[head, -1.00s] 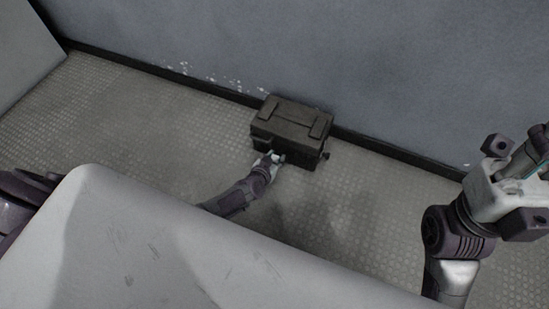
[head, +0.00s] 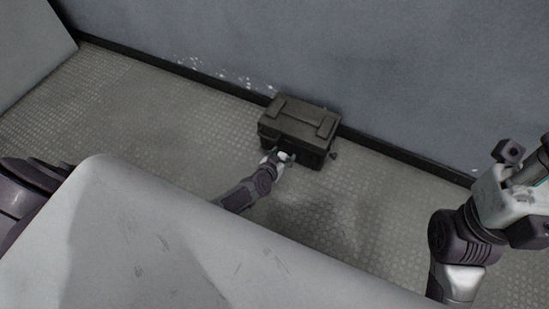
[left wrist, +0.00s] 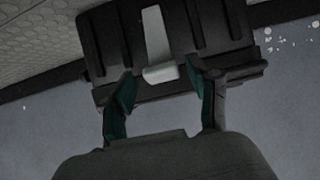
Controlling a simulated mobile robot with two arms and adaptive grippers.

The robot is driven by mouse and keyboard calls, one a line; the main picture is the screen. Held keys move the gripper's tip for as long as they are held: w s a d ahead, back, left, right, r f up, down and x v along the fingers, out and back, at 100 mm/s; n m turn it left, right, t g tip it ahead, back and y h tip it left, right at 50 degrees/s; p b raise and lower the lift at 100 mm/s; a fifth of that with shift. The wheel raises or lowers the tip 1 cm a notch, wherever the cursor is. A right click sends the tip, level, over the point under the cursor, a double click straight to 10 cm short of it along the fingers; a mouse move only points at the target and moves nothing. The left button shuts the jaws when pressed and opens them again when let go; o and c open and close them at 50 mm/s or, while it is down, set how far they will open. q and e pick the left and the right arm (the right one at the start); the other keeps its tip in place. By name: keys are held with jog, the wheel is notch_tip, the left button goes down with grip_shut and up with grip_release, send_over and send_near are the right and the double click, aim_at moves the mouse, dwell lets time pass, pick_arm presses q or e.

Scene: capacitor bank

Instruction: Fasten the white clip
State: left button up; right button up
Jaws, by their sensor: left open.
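A dark case (head: 299,112) stands on the floor against the wall in the head view. In the left wrist view the case (left wrist: 108,42) fills the top, with a white clip (left wrist: 158,45) running down its face to a lip at the lower end. My left gripper (head: 283,157) is at the case's front side in the head view, where it hides the clip. In the left wrist view my left gripper (left wrist: 160,88) is open, its green-lined fingertips on either side of the clip's lip. I see a gap on both sides and nothing held.
The grey wall (head: 400,70) with a dark skirting is close behind the case. The patterned floor (head: 150,115) is clear left and right of the case. My own pale body covers the bottom of the head view, and my right arm is at the right edge.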

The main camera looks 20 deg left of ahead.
pick_arm(q)
jog(key=v, duration=1.1)
jog(key=shift+r, duration=0.15)
jog(key=shift+a, duration=0.1)
jog(key=shift+c, duration=0.3)
